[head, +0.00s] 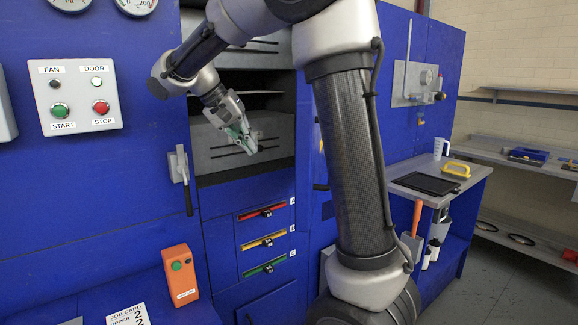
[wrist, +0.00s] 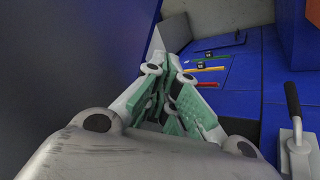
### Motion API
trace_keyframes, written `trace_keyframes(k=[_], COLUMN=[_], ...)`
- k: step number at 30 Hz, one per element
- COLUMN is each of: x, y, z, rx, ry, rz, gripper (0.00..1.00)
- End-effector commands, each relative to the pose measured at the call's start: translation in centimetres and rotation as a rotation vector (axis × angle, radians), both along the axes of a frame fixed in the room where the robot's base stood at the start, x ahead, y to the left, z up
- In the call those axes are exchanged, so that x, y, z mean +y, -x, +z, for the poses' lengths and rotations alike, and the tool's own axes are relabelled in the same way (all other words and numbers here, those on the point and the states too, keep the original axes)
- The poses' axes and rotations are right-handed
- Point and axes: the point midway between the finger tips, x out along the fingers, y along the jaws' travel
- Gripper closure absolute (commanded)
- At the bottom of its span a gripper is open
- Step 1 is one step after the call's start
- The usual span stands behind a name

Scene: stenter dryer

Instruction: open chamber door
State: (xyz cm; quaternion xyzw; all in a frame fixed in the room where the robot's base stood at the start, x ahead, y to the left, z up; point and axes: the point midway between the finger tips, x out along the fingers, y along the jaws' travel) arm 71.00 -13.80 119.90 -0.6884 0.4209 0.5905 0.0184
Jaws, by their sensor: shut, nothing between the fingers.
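The chamber opening (head: 280,122) shows grey slotted panels inside, and no closed door covers it. A dark blue panel (wrist: 75,60) fills the left of the wrist view; it looks like the chamber door swung out, but I cannot tell its angle. My gripper (head: 250,146) is shut and empty in front of the opening, apart from the latch.
Red (head: 262,212), yellow (head: 264,240) and green (head: 265,267) strips with black knobs lie below the opening. A FAN/DOOR button panel (head: 76,98) and an orange button box (head: 180,275) are at left. A side bench (head: 455,190) holds a black tray and a yellow handle.

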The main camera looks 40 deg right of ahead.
Motion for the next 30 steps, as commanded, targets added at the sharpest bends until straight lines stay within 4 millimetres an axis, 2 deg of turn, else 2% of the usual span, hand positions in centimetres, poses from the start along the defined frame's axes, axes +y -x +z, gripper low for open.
trace_keyframes(k=[1, 3, 8, 14, 24, 30], x=[-0.4, -0.7, -1.1, -2.7, -7.0, -8.9], y=[0.1, 0.5, 0.8, 1.1, 1.8, 3.8], z=[0.8, 1.2, 1.1, -1.1, -6.9, -6.7], rx=[-0.037, -0.074, -0.117, -0.118, -0.115, -0.12], ry=[0.026, 0.055, 0.068, 0.068, 0.067, 0.066], rz=[-0.063, -0.141, -0.224, -0.229, -0.227, -0.227], gripper=[1.0, 1.0, 1.0, 1.0, 1.0, 1.0])
